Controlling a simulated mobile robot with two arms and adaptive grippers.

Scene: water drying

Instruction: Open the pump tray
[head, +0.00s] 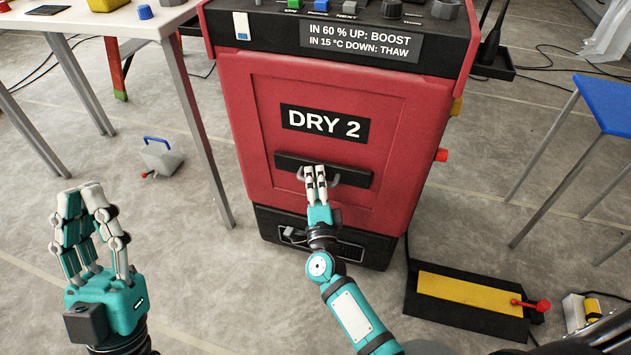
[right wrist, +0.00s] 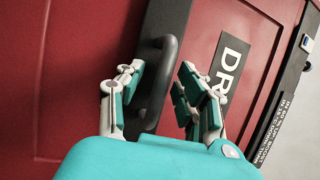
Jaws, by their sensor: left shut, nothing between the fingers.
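The red machine front (head: 390,105) carries a "DRY 2" label (head: 325,123). Below the label is a black strip with a grey bar handle (head: 350,180). No label reading "pump tray" shows. My right gripper (head: 316,174) is at this handle. In the right wrist view, my right gripper (right wrist: 160,88) has its fingers apart on either side of the handle (right wrist: 160,75), with visible gaps, so it is open. A black grilled section (head: 365,250) with a small grey latch (head: 292,235) is at the bottom. My left gripper (head: 92,215) is shut and empty, well left of the machine.
A white table (head: 100,22) stands at the left, with a grey box with a blue handle (head: 162,157) on the floor near it. A black-and-yellow pedal box (head: 470,292) with a red lever lies at the lower right. A blue stool (head: 608,100) is at the right.

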